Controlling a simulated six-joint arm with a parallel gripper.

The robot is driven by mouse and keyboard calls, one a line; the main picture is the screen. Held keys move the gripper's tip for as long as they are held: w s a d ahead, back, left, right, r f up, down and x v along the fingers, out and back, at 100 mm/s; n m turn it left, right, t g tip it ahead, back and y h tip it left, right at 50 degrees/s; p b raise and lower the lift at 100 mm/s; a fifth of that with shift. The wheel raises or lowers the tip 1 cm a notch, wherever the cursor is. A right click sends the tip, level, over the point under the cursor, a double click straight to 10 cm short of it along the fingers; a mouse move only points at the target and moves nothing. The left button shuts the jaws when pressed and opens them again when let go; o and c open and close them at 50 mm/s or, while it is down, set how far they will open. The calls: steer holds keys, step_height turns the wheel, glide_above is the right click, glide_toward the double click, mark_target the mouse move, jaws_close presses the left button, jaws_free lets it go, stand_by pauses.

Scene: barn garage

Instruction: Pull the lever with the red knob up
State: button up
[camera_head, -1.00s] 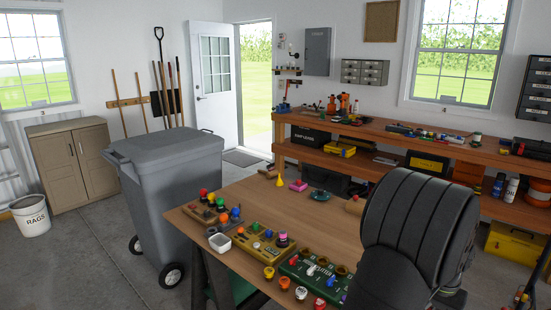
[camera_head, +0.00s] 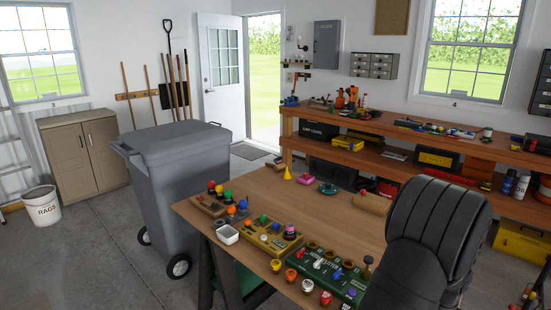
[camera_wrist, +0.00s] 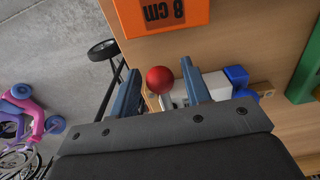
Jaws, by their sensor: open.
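In the wrist view a round red knob (camera_wrist: 160,79) shows between the two blue fingers of my gripper (camera_wrist: 160,88). The fingers are apart, with a gap on both sides of the knob. In the head view a red ball knob (camera_head: 211,185) stands on the left wooden panel (camera_head: 203,205), and a red lever (camera_head: 300,253) stands on the green panel (camera_head: 335,276). I cannot tell which matches the wrist view. My gripper is hidden there behind my dark arm.
The table's middle (camera_head: 262,195) is mostly bare.

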steer(key=c, duration=0.9)
steer(key=shift+r, duration=0.1)
